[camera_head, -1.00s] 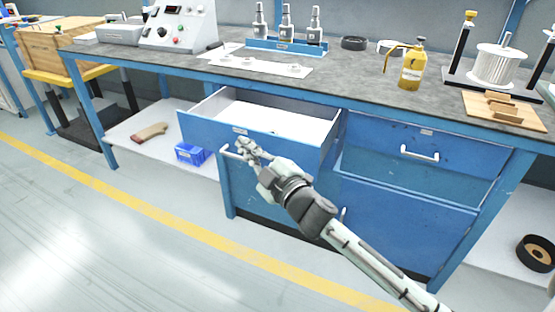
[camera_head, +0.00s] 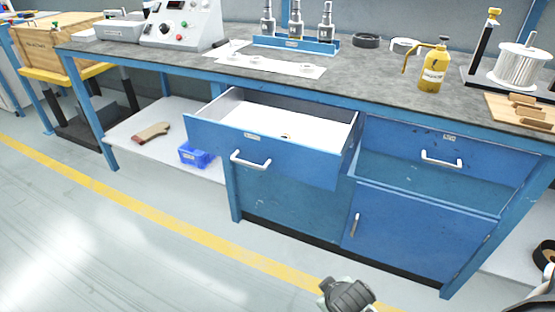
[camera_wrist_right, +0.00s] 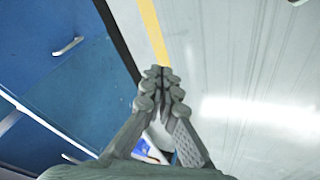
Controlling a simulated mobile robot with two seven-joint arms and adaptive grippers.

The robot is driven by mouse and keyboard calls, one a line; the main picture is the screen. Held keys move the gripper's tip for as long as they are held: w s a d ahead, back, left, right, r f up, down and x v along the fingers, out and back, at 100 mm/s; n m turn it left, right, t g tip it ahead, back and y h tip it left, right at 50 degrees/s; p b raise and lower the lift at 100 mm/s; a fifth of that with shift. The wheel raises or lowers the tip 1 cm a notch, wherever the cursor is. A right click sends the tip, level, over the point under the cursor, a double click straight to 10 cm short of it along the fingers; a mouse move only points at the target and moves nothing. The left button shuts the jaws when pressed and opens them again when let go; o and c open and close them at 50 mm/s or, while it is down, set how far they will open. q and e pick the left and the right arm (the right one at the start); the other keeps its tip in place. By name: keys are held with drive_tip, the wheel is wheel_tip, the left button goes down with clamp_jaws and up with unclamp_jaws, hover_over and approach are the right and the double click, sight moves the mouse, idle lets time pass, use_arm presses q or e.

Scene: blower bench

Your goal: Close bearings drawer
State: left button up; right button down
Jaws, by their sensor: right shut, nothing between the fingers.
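The blue left-hand drawer (camera_head: 290,158) under the bench stands pulled out, its white interior showing, with a small ring-like part (camera_head: 286,136) inside. Its front carries a white bar handle (camera_head: 250,161) and a small label too small to read. My right gripper (camera_wrist_right: 165,76) is shut and empty in the right wrist view, its fingertips together over the floor. In the head view only part of my right arm shows at the bottom edge, in front of the drawer and apart from it. My left gripper is not seen.
The right-hand drawer (camera_head: 440,152) is flush with the cabinet, above a cupboard door (camera_head: 415,230). The floor before the cabinet is clear.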

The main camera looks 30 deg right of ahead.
sight(288, 158)
drive_tip(key=w+d+r+n+t+h+b, duration=0.2)
drive_tip(key=w+d+r+n+t, duration=0.15)
drive_tip(key=w+r+t, duration=0.55)
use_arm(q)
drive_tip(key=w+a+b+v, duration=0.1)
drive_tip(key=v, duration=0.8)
use_arm(e)
drive_tip(key=a+r+n+t+y, duration=0.1)
drive_tip(key=a+r+n+t, duration=0.15)
drive_tip(key=r+n, duration=0.4)
drive_tip(key=a+r+n+t+y, duration=0.15)
drive_tip(key=a+r+n, duration=0.25)
drive_tip(key=r, duration=0.5)
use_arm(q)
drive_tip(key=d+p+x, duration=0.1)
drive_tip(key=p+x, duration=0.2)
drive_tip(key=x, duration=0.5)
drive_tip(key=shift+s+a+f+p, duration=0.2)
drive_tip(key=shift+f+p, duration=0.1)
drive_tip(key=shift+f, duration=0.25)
use_arm(e)
drive_tip(key=shift+w+d+r, duration=0.1)
drive_tip(key=shift+w+d, duration=0.6)
drive_tip(key=shift+w, duration=1.35)
drive_tip(key=shift+w+d+r, duration=0.1)
drive_tip(key=shift+w+d, duration=0.55)
drive_tip(key=shift+w, duration=1.45)
drive_tip(key=shift+w+d, duration=0.7)
drive_tip(key=shift+w, duration=1.35)
drive_tip(key=shift+w, duration=0.1)
